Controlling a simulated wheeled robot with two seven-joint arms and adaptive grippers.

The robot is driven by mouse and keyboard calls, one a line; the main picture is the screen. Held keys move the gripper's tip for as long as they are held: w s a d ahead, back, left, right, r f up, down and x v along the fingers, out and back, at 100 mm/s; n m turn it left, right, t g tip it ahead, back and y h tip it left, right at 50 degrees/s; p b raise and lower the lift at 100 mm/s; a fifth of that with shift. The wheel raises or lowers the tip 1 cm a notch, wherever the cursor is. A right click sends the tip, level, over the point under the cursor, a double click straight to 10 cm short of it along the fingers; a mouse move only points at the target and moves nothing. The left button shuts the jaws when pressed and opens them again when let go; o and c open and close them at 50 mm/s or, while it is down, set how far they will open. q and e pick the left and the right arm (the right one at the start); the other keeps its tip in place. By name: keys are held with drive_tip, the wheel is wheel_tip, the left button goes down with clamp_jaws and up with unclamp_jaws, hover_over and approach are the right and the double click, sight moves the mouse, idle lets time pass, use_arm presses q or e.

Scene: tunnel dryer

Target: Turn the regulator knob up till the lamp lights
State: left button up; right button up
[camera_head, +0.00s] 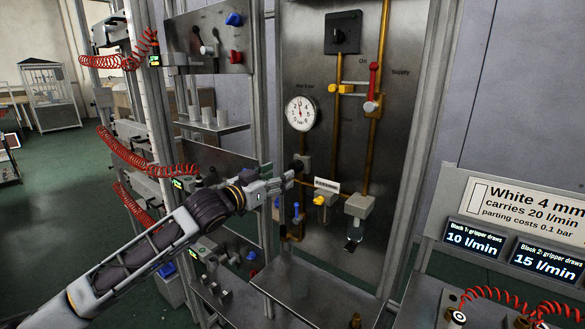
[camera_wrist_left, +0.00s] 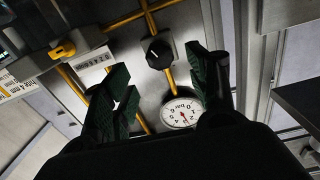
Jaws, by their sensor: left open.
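The black regulator knob (camera_wrist_left: 160,53) shows in the left wrist view on a pale mount with a brass pipe. It lies ahead of my left gripper (camera_wrist_left: 155,92), in the gap between its two dark green fingers. The fingers are spread and hold nothing. In the head view my left gripper (camera_head: 287,182) is at the steel panel, below the round gauge (camera_head: 302,113). A dark fitting (camera_head: 303,160), likely the regulator, sits just above it. The gauge also shows upside down in the wrist view (camera_wrist_left: 182,112). I cannot make out a lit lamp.
A yellow-handled valve (camera_head: 321,200) and a grey filter block (camera_head: 359,206) are right of the gripper. Red coiled hoses (camera_head: 130,150) hang at left.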

sight(292, 168)
use_arm(q)
drive_tip(key=shift+p+x, duration=0.75)
drive_tip(key=shift+x, duration=2.95)
drive_tip(key=shift+d, duration=0.1)
drive_tip(key=c, duration=1)
drive_tip(key=shift+c, duration=0.2)
drive_tip(key=shift+m+p, duration=1.25)
drive_tip(key=shift+m, duration=0.15)
